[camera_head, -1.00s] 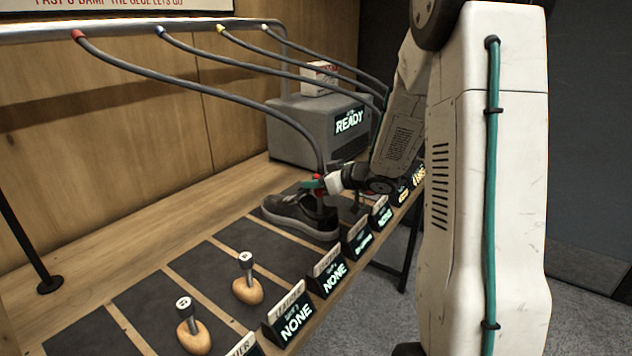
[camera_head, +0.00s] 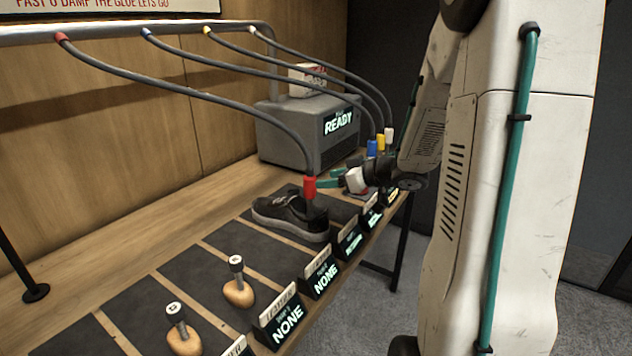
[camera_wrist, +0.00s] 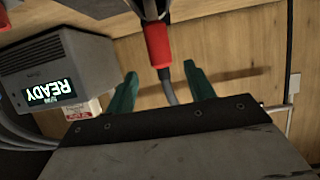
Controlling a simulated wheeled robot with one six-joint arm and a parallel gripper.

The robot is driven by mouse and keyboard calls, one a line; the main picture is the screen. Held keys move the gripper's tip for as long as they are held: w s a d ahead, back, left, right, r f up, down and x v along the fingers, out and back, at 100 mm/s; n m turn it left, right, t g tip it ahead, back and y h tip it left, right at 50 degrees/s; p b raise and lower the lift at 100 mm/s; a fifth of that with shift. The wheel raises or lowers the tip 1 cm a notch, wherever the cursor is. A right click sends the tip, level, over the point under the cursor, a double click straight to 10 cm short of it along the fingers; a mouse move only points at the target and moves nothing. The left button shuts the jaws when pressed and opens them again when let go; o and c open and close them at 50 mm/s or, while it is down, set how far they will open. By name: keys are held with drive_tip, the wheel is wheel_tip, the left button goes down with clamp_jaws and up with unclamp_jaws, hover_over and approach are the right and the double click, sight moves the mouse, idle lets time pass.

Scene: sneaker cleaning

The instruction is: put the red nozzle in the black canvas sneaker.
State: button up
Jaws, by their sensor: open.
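The red nozzle (camera_head: 309,188) hangs at the end of the hose with the red band. Its lower metal part goes down at the opening of the black canvas sneaker (camera_head: 283,216), which sits on a dark mat. How deep the tip sits inside is hard to tell. My gripper (camera_head: 326,181) is at the nozzle's right side with its green fingers apart. In the wrist view the red nozzle (camera_wrist: 158,46) shows beyond and between the two spread green fingers (camera_wrist: 160,78), touching neither.
Blue (camera_head: 372,148), yellow (camera_head: 381,142) and white (camera_head: 389,135) nozzles stand farther back along the bench. A grey box reading READY (camera_head: 300,130) is behind the sneaker. Label signs (camera_head: 322,277) line the bench's right edge.

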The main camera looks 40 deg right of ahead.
drive_tip(key=s+a+r+m+g+h, duration=0.25)
drive_tip(key=s+r+m+h, duration=0.2)
drive_tip(key=r+h, duration=0.5)
drive_tip(key=s+a+f+g+y, duration=0.1)
drive_tip(key=s+a+g, duration=0.3)
drive_tip(key=s+a, duration=0.5)
drive_tip(key=s+a+f+g+y, duration=0.2)
drive_tip(key=s+a+g+y, duration=0.2)
drive_tip(key=s+a, duration=0.6)
drive_tip(key=s+g, duration=0.1)
drive_tip(key=s, duration=0.3)
drive_tip(key=shift+s+f, duration=0.25)
drive_tip(key=shift+f, duration=0.05)
